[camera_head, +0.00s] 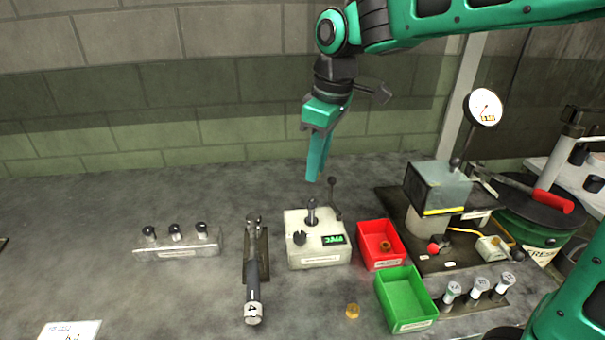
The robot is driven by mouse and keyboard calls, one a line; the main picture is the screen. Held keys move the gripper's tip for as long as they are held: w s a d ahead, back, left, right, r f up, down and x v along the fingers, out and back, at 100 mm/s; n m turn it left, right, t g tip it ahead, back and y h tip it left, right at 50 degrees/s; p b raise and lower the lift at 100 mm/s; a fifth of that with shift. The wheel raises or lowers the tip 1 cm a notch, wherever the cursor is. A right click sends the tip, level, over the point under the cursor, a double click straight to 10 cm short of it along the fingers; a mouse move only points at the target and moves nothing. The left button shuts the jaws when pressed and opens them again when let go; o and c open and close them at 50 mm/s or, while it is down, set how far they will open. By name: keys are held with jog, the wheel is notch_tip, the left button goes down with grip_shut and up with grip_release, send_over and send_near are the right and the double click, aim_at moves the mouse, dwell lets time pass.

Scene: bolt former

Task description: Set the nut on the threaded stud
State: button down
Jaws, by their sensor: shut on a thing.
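My gripper (316,176) points down above the beige box (318,258), a little above and behind an upright dark stud (311,212) on its top in the picture. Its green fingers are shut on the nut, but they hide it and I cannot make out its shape. The stud stands upright with a wider dark base, and its top looks bare. Its thread is too small to see. A gap shows between fingertips and stud. One brass nut-like piece (352,311) lies on the bench, and another brown piece (386,245) lies in the red bin (376,262).
A thin black lever (333,195) stands just right of the stud. A green bin (408,303) stands front right. A press with a gauge (484,107) is at the right. A tool on a stand (252,275) and a rack (178,250) are left. The far left bench is mostly clear.

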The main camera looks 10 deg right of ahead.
send_over(312, 201)
jog(key=shift+d+f, duration=0.2)
jog(key=shift+f, duration=2.25)
jog(key=shift+s, duration=0.1)
jog(key=shift+f, duration=1.35)
jog(key=c, duration=1.5)
grip_release()
jog(key=shift+c, duration=0.2)
notch_tip(312, 201, up, 11)
jog(key=d, duration=0.1)
jog(key=shift+s+d+f, duration=0.15)
jog(key=shift+s+d, duration=0.05)
jog(key=shift+s, duration=0.15)
